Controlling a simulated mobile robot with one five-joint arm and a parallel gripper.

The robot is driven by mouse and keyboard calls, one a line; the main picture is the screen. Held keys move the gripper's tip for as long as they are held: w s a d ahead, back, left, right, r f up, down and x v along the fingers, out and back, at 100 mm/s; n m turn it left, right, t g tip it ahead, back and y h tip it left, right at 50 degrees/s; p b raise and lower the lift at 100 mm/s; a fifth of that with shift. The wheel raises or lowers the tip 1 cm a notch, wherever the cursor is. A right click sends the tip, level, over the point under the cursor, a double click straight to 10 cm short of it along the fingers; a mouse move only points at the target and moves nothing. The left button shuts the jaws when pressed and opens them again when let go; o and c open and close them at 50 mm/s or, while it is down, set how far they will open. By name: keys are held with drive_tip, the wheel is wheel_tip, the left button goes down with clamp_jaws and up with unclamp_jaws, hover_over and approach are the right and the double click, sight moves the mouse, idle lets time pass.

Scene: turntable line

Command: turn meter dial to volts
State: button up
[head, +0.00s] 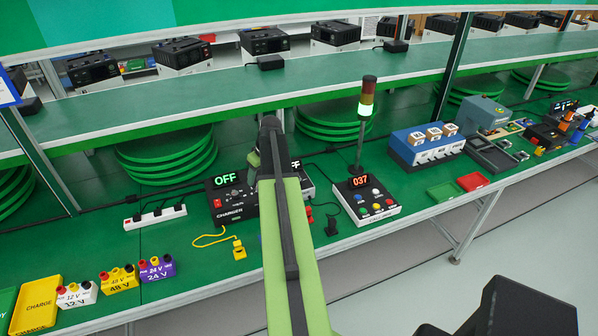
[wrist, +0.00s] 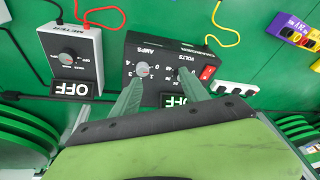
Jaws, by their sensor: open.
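In the head view my arm hides most of the meter (head: 307,187). My gripper (wrist: 162,84) is open and empty. Its fingers appear over the black charger (wrist: 165,50), near the AMPS and VOLTS knobs, to the right of the meter in the wrist view. Contact cannot be told. My arm hides the fingertips in the head view.
The charger's display (head: 225,179) reads OFF. A red lead (wrist: 100,18) and a yellow lead (wrist: 226,25) lie close by. A white power strip (head: 155,217) lies left of the charger. The call box (head: 367,199) with a lit stack light (head: 366,100) stands to the right.

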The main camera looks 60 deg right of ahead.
drive_tip(key=s+d+r+t+h+p, duration=0.1)
drive_tip(key=s+d+r, duration=0.1)
drive_tip(key=s+d, duration=0.55)
drive_tip(key=s+d+r+p, duration=0.15)
drive_tip(key=s+d, duration=0.35)
drive_tip(key=d, duration=0.5)
drive_tip(key=shift+m, duration=0.4)
drive_tip(key=b+x, duration=1.6)
drive_tip(key=shift+f, duration=0.4)
drive_tip(key=shift+w+f+b, duration=0.25)
drive_tip(key=shift+f+b, duration=0.1)
drive_tip(key=shift+b, duration=0.25)
drive_tip(key=shift+r, duration=0.1)
